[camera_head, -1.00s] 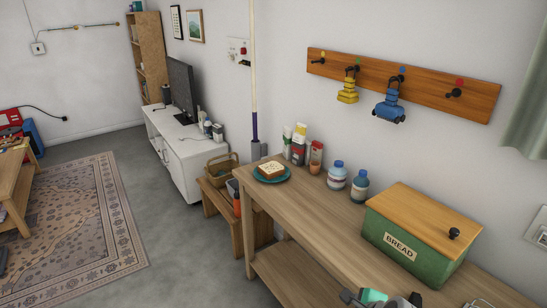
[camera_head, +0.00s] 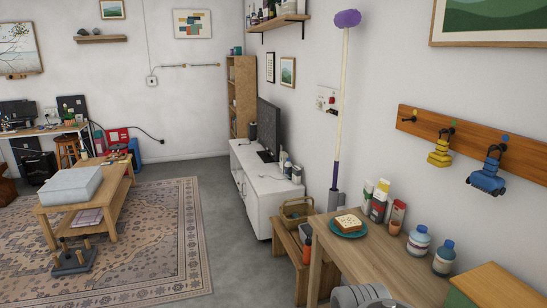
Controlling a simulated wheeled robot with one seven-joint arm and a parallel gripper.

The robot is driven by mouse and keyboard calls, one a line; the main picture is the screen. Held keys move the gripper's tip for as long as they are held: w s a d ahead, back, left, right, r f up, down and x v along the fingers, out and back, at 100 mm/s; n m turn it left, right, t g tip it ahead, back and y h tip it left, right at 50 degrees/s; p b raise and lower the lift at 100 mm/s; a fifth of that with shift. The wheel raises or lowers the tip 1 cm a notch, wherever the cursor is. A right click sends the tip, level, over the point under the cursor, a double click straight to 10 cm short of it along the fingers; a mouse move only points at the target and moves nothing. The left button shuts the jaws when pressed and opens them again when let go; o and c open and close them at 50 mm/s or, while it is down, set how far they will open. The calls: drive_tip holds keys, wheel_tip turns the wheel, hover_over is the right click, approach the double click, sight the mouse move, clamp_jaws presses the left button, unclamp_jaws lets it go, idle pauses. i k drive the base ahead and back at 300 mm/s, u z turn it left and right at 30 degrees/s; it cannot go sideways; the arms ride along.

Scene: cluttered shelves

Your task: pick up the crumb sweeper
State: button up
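A small blue device with dark wheels (camera_head: 487,178) hangs from a hook on the wooden wall rack at the right. It looks like a small sweeper. A yellow stepped item (camera_head: 440,153) hangs from the hook to its left. Nothing is labelled, so I cannot tell for sure which is the crumb sweeper. Both hang clear of the table below. A grey rounded part of my arm shows at the bottom edge, over the table. My gripper's fingers are not in view.
The wooden rack (camera_head: 520,157) is on the right wall. Below it, a table (camera_head: 360,262) holds a plate with bread (camera_head: 348,224), cartons, bottles (camera_head: 418,242) and the bread box (camera_head: 495,285). A purple-headed pole (camera_head: 341,100) leans at the wall.

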sight(487, 179)
drive_tip(key=z, duration=1.35)
